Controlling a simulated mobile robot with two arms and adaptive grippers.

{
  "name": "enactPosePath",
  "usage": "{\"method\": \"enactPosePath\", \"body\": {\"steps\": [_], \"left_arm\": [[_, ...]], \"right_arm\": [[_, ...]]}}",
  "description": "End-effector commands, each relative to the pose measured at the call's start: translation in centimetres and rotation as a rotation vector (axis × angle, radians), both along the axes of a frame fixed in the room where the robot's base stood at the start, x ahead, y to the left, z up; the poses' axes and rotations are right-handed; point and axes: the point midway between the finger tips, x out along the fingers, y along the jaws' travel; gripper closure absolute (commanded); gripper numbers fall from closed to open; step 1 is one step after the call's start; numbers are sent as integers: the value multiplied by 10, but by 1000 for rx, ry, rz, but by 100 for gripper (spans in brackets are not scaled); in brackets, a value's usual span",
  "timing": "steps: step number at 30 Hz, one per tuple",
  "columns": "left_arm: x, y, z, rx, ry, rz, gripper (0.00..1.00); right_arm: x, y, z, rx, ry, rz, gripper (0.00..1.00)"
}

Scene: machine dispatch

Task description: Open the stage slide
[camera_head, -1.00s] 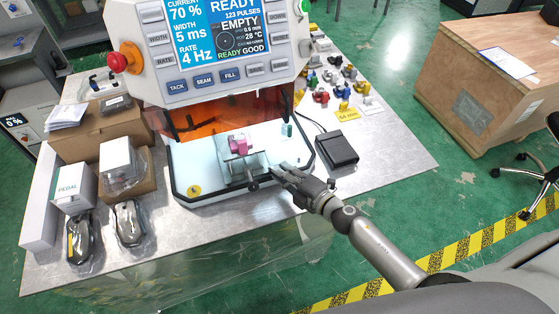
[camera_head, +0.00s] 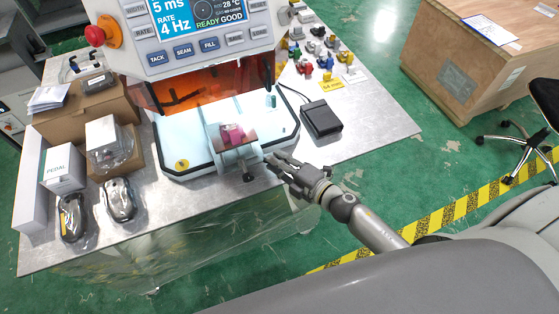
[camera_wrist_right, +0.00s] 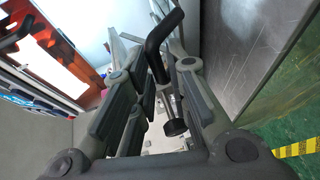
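The stage slide (camera_head: 216,139) is a pale plate on the machine's white base, with a pink part (camera_head: 232,135) on it. A thin bar with a dark knob (camera_head: 247,177) projects from its front, past the base's front edge. My right gripper (camera_head: 269,161) is at the front right of the slide, beside this bar. The knob also shows there (camera_wrist_right: 175,127). My left gripper is out of view.
The white base (camera_head: 185,130) sits under the machine's control panel (camera_head: 205,45). A black pedal (camera_head: 321,119) stands right of it, and small coloured parts (camera_head: 326,62) lie behind. Boxes (camera_head: 62,170) and bagged items (camera_head: 120,200) occupy the table's left side.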

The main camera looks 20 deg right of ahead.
Motion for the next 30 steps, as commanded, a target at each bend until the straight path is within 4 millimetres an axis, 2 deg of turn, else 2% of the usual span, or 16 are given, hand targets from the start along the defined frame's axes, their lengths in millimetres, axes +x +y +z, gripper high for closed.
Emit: {"method": "enactPosePath", "body": {"steps": [3, 12, 16, 30], "left_arm": [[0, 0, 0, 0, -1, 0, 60], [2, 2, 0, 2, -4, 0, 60], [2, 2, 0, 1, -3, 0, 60], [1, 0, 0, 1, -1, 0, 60]], "right_arm": [[0, 0, 0, -1, -1, -1, 68], [0, -2, 0, -3, 0, -2, 68], [-8, -5, 1, -2, 1, -4, 68], [-82, -39, 16, -2, 3, -3, 68]]}}
